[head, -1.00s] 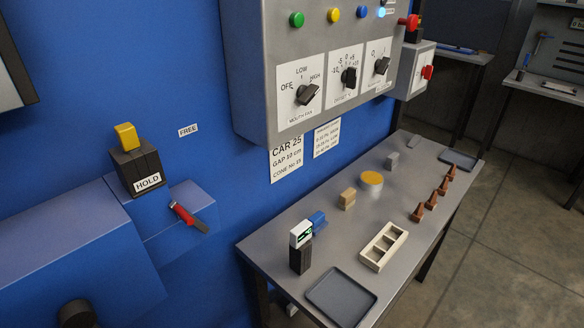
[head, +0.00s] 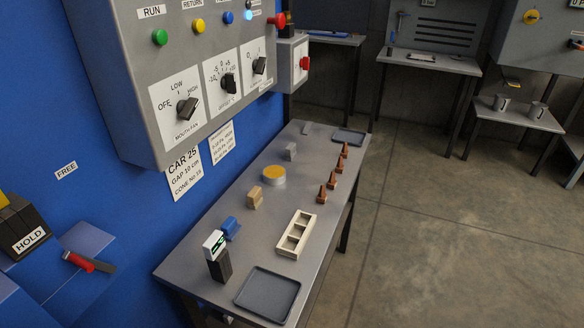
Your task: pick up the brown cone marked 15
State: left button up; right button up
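Several small brown cones stand upright in a row along the right edge of the grey table (head: 190,262). Any number marks on the cones are too small to read. A sign on the blue wall (head: 185,172) reads CAR 25, GAP 10 and a cone number that I cannot read surely. Neither of my grippers is in view.
On the table are a cream tray with compartments (head: 297,234), a dark flat tray (head: 268,294), a yellow-topped disc (head: 274,176), a tan block (head: 255,197), a black stand with a display (head: 217,256) and a far dark tray (head: 348,136). Open floor (head: 430,230) lies to the right.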

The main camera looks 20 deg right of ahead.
aim_at(331, 184)
jog(key=l+u, duration=0.1)
jog(key=l, duration=0.65)
jog(key=k+l+u, duration=0.1)
jog(key=l, duration=0.6)
jog(key=l+u, duration=0.15)
jog(key=l, duration=0.8)
